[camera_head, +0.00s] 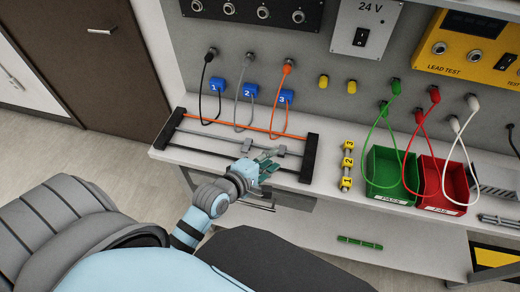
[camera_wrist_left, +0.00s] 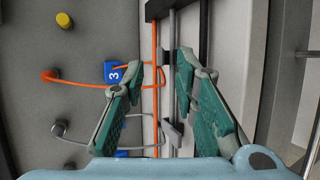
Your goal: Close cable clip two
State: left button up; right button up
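A cable rack with black end blocks (camera_head: 310,158) lies on the bench. A grey clip (camera_wrist_left: 172,131) also shows in the left wrist view. My left gripper (camera_head: 268,162) is open and empty just in front of the right clip. In the wrist view its fingers (camera_wrist_left: 162,68) straddle the orange cable and rail. My right gripper is out of view.
Blue tags one (camera_head: 216,85), two (camera_head: 250,90) and three (camera_head: 286,96) hang on the cables at the back panel. Yellow number blocks (camera_head: 347,165), a green bin (camera_head: 378,192) and a red bin (camera_head: 455,180) stand right of the rack.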

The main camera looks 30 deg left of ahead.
pick_arm(q)
jog(key=v, duration=0.7)
jog(key=shift+s, duration=0.35)
jog(key=shift+c, duration=0.2)
